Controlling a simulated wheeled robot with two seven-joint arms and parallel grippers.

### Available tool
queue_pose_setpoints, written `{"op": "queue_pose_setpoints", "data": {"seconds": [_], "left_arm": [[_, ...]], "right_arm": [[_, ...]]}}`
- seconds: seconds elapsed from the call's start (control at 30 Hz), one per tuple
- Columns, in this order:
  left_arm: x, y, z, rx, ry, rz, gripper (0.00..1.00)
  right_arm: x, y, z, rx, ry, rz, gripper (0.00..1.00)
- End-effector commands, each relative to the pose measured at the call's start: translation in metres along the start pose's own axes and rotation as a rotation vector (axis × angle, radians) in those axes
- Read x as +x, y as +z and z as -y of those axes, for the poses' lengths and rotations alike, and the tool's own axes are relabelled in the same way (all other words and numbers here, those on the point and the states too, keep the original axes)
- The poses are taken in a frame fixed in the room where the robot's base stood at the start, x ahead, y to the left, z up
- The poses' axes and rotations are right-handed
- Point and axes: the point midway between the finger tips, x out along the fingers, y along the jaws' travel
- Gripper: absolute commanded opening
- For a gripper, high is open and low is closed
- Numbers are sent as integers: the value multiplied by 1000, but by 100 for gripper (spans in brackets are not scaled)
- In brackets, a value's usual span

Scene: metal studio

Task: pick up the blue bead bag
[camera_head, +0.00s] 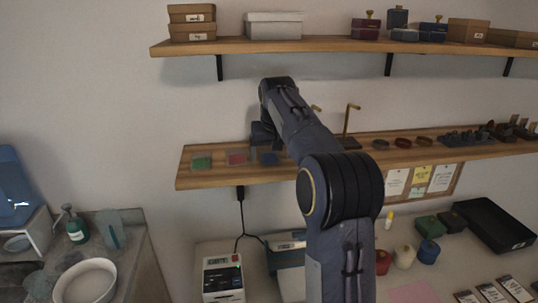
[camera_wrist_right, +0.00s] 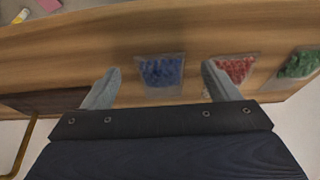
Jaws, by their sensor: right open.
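The blue bead bag (camera_head: 268,158) lies on the middle wooden shelf (camera_head: 310,163), partly beneath my right gripper (camera_head: 263,138) in the head view. In the right wrist view the blue bead bag (camera_wrist_right: 162,72) shows between the two spread fingers of my right gripper (camera_wrist_right: 160,84). The gripper is open and holds nothing. Its right finger overlaps the left edge of the red bead bag (camera_wrist_right: 235,69) in that view; contact cannot be told. My left gripper is not in view.
A green bead bag (camera_head: 201,161) lies left of the red one. A brass stand (camera_head: 350,122) and small dishes (camera_head: 380,143) sit right of my arm on the same shelf. An upper shelf (camera_head: 330,44) with boxes runs above. A counter with a label machine (camera_head: 222,278) is below.

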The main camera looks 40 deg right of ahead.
Motion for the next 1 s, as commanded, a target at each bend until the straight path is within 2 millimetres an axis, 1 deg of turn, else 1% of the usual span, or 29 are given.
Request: {"op": "queue_pose_setpoints", "data": {"seconds": [0.03,0.13,0.37,0.47,0.73,1.0], "left_arm": [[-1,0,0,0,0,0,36],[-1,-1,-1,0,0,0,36],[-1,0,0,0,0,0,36],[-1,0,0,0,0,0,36],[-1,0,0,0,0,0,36],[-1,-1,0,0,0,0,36]], "right_arm": [[7,1,0,-1,0,3,82],[14,0,0,0,-1,1,82],[15,1,0,0,-2,-1,82],[15,1,0,0,-2,-1,70],[15,1,0,0,-2,-1,35],[14,0,0,0,-2,-2,34]]}}
